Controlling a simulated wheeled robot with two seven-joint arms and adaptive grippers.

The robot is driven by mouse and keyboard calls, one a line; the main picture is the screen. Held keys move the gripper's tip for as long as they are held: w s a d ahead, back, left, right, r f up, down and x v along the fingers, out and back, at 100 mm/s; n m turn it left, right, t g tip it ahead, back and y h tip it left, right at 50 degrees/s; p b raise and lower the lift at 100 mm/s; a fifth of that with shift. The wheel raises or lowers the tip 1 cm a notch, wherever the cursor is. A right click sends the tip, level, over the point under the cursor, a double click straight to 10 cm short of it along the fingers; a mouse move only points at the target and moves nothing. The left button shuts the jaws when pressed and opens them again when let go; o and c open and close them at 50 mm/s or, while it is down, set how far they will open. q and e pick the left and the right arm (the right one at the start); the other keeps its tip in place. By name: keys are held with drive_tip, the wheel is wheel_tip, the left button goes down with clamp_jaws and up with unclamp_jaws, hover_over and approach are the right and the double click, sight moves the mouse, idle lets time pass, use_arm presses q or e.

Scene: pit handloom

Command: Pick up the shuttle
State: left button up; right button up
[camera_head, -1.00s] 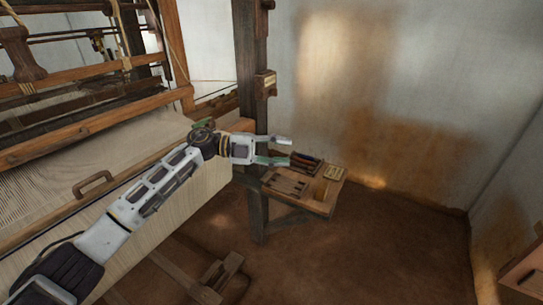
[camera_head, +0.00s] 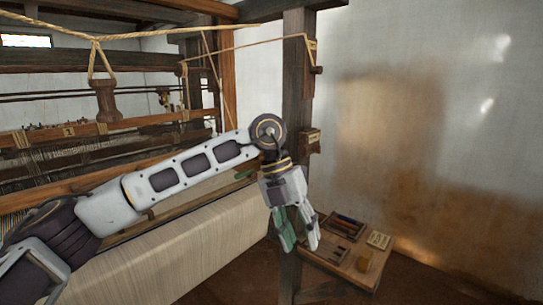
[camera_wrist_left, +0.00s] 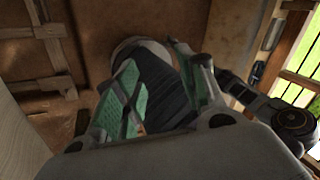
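My left gripper (camera_head: 298,236) hangs with its fingers pointing down in the head view, in front of the dark loom post and left of a small wooden shelf. Its green-padded fingers are apart with nothing between them. In the left wrist view the gripper (camera_wrist_left: 155,75) also shows spread fingers, with a dark, rounded form beyond them. I cannot clearly identify the shuttle. Slim dark and reddish pieces lie in a tray (camera_head: 343,226) on the shelf, too small to name. My right gripper is not in view.
The loom with its pale cloth (camera_head: 190,250) fills the left side. A dark upright post (camera_head: 297,100) stands beside the shelf (camera_head: 345,268), which also bears a yellowish block (camera_head: 364,262) and a small label card (camera_head: 378,240). Brown floor lies open at the lower right.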

use_arm(q)
drive_tip(key=a+r+t+y+b, duration=0.1)
drive_tip(key=a+t+y, duration=0.1)
drive_tip(key=a, duration=0.4)
drive_tip(key=shift+r+n+t+y, duration=0.2)
drive_tip(key=shift+n+t+y, duration=0.1)
drive_tip(key=shift+y, duration=0.6)
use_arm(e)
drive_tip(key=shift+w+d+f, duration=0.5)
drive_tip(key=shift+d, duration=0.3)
use_arm(q)
drive_tip(key=shift+s, duration=0.1)
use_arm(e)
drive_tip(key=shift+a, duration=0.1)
